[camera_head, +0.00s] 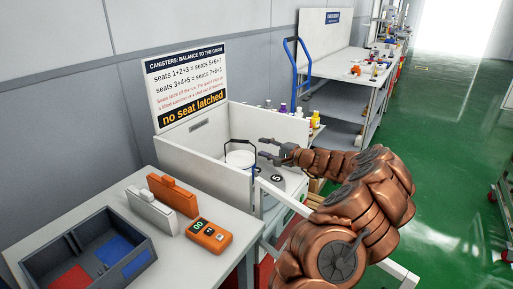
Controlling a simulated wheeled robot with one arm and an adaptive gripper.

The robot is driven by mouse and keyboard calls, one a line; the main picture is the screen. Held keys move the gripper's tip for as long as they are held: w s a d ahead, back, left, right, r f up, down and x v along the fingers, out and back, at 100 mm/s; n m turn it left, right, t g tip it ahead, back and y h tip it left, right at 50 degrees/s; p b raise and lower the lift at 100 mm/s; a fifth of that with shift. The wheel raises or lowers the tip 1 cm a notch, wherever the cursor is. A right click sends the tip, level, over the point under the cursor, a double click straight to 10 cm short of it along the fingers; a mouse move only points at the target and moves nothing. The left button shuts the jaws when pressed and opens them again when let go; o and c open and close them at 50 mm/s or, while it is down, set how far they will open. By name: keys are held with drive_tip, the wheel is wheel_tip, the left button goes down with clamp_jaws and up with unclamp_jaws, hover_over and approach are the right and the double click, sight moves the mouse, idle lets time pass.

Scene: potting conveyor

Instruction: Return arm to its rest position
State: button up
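My gripper (267,149) is at the end of my copper-coloured arm, pointing left above a white machine box. Its two dark fingers are apart with nothing visible between them. A white canister (239,159) with a thin dark handle stands just left of the fingertips, inside the box's raised walls. It looks separate from the fingers, though the exact gap cannot be told. A grey disc marked 5 (277,179) lies below the gripper. My arm hides the right part of the box.
A sign (187,88) reading "no seat latched" stands behind the box's wall (205,165). The front-left table holds a dark divided tray (62,243), an orange handheld device (209,235), and orange and white cases (173,194). A shelved bench (333,61) and blue trolley stand behind. Green floor at right is open.

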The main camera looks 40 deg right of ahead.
drive_tip(key=shift+s+d, duration=0.1)
drive_tip(key=shift+s, duration=0.35)
drive_tip(key=shift+r, duration=0.1)
